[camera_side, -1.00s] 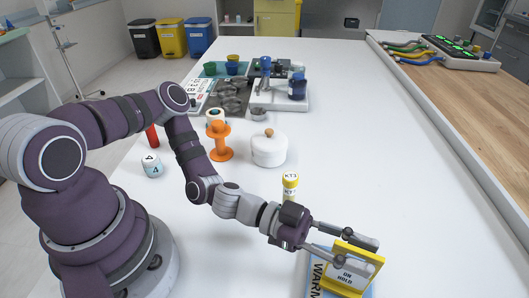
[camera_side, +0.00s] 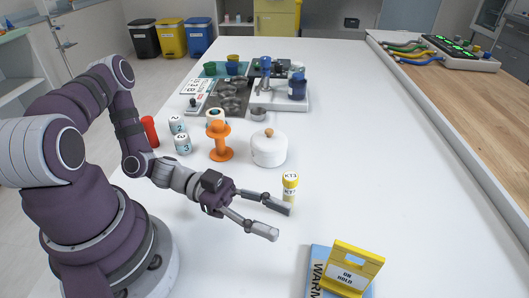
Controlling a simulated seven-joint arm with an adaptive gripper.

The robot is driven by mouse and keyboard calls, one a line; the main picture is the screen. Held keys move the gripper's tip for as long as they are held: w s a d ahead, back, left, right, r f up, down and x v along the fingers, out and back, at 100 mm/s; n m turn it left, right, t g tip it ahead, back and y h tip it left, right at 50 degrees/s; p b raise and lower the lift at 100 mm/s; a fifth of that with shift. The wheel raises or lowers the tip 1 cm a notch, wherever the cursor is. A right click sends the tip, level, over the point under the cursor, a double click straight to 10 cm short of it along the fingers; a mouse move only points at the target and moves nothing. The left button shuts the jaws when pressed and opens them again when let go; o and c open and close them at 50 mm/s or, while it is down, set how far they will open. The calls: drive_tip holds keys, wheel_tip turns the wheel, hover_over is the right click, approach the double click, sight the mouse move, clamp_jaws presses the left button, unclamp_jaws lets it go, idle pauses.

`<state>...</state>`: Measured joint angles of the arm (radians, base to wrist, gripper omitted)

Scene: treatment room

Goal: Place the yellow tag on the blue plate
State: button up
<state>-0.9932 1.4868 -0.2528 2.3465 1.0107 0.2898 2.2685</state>
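The yellow tag (camera_side: 357,260), a folded stand with a white "ON HOLD" label, stands upright on the blue plate (camera_side: 319,256) at the bottom of the picture. The plate carries the word "WARM" on its left part, and the picture's lower edge cuts it off. My gripper (camera_side: 284,222) is open and empty, up and to the left of the tag and clear of it. Its two fingers are spread and point right. The upper finger ends just in front of a yellow-and-white container.
The yellow-and-white container (camera_side: 290,181) stands close to my upper finger. A white lidded pot (camera_side: 269,150), an orange spool (camera_side: 219,143), numbered jars (camera_side: 183,144) and a red cylinder (camera_side: 150,130) stand farther back.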

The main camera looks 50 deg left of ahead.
drive_tip(key=s+g+y, duration=0.1)
drive_tip(key=g, duration=0.1)
drive_tip(key=s+a+f+g+y, duration=0.1)
drive_tip(key=g, duration=0.1)
drive_tip(key=s+f+m+g+y, duration=0.1)
drive_tip(key=g, duration=0.1)
drive_tip(key=shift+s+a+f, duration=0.1)
drive_tip(key=shift+s+a, duration=0.1)
drive_tip(key=shift+a, duration=0.15)
drive_tip(key=shift+s+a+f+g+y, duration=0.2)
drive_tip(key=shift+a+g+y, duration=0.25)
drive_tip(key=shift+y, duration=0.15)
drive_tip(key=shift+s+a+f+g+y, duration=0.15)
drive_tip(key=shift+a+g+y, duration=0.25)
drive_tip(key=shift+y, duration=0.2)
drive_tip(key=a+r+n+t+y, duration=0.3)
drive_tip(key=a+r+n+y, duration=0.1)
drive_tip(key=r+n, duration=0.3)
drive_tip(key=w+a+r+n+t+y, duration=0.1)
drive_tip(key=a+r+n+t+y, duration=0.2)
drive_tip(key=a+r+n+y, duration=0.2)
wheel_tip(320, 180, up, 3)
drive_tip(key=shift+w+a+f+n+y, duration=0.2)
drive_tip(key=shift+w+n+y, duration=0.05)
drive_tip(key=shift+n+y, duration=0.9)
